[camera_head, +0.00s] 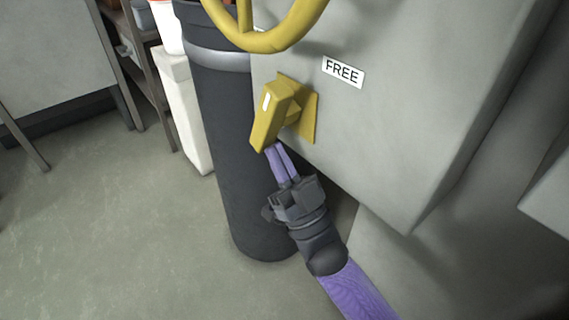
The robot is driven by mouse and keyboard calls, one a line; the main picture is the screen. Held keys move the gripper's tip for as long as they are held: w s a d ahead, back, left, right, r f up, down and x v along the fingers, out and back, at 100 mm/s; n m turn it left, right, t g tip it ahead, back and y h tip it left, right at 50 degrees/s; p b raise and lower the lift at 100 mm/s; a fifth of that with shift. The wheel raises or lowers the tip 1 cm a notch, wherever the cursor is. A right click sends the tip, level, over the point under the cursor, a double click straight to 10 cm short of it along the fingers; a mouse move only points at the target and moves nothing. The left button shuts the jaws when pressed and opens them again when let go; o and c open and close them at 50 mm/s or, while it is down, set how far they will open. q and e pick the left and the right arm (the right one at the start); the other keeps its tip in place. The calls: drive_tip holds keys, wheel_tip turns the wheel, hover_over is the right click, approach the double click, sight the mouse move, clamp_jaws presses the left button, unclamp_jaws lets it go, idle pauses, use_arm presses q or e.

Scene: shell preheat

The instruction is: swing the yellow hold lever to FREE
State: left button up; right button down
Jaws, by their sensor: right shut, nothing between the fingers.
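The yellow hold lever (267,117) is on the side of a large grey cabinet (410,120), on a yellow mount plate (312,117). The lever hangs downward, slightly tilted, with a white mark near its top. A white label reading FREE (343,72) is on the cabinet, up and right of the lever. My right gripper (272,150) is shut and empty, its purple fingers pointing up at the lever's lower end. The fingertips are at or just under that end; I cannot tell whether they touch it. My left gripper is not in view.
A yellow curved handle or ring (265,38) is above the lever. A dark cylinder (230,130) with a grey band stands behind the lever and gripper. A white container (182,110) and a shelf (122,60) are farther left. The floor at lower left is clear.

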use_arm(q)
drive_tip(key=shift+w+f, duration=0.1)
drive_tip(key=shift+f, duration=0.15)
use_arm(e)
drive_tip(key=shift+w+a+f, duration=0.1)
drive_tip(key=shift+w+a, duration=0.1)
drive_tip(key=shift+w, duration=0.1)
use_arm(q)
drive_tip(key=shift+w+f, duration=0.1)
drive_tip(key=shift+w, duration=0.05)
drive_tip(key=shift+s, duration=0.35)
